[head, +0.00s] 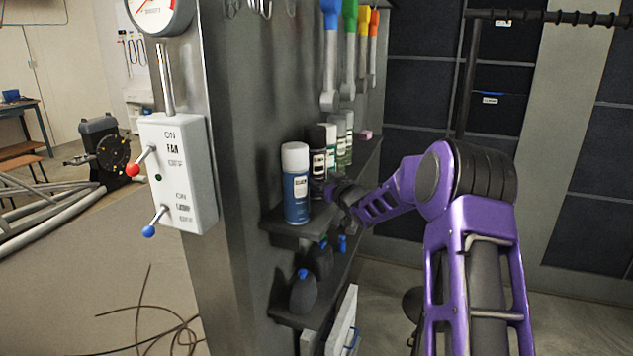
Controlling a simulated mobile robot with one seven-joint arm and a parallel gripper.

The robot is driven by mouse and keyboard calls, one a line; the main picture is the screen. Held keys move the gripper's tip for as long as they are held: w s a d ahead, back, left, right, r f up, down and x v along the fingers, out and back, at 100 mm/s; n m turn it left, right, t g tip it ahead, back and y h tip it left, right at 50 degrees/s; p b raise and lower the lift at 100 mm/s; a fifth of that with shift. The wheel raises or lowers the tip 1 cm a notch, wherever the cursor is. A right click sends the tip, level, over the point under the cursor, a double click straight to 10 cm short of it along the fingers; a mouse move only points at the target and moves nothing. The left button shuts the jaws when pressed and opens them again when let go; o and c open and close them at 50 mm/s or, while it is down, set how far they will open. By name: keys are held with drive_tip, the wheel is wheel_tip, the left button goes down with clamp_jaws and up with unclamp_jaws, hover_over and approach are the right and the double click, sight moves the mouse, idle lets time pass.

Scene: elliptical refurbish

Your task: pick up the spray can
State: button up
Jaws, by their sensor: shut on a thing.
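Several spray cans stand on the upper shelf (285,225) of the metal column. The nearest is a blue spray can (296,196) with a white cap. Just behind it is a black spray can (317,168), and green-labelled cans (331,150) stand farther back. My gripper (333,189) reaches in from the right at shelf height, against the lower part of the black can. It appears shut on that can, though the fingertips are small, dark and partly hidden. The black can looks upright, and I cannot tell whether its base touches the shelf.
A lower shelf holds dark bottles (304,291) with blue caps. Coloured-handled wrenches (330,60) hang above the cans. A white switch box (177,172) with levers sits on the column's left face. A pink block (365,134) lies at the shelf's far end.

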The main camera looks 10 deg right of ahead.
sight(321, 159)
wheel_tip(321, 159, up, 6)
drive_tip(key=shift+f, duration=0.25)
drive_tip(key=s+d, duration=0.5)
drive_tip(key=d, duration=0.3)
drive_tip(key=s+d, duration=0.4)
drive_tip(key=d, duration=0.5)
drive_tip(key=shift+s, duration=0.4)
drive_tip(key=o, duration=0.9)
clamp_jaws()
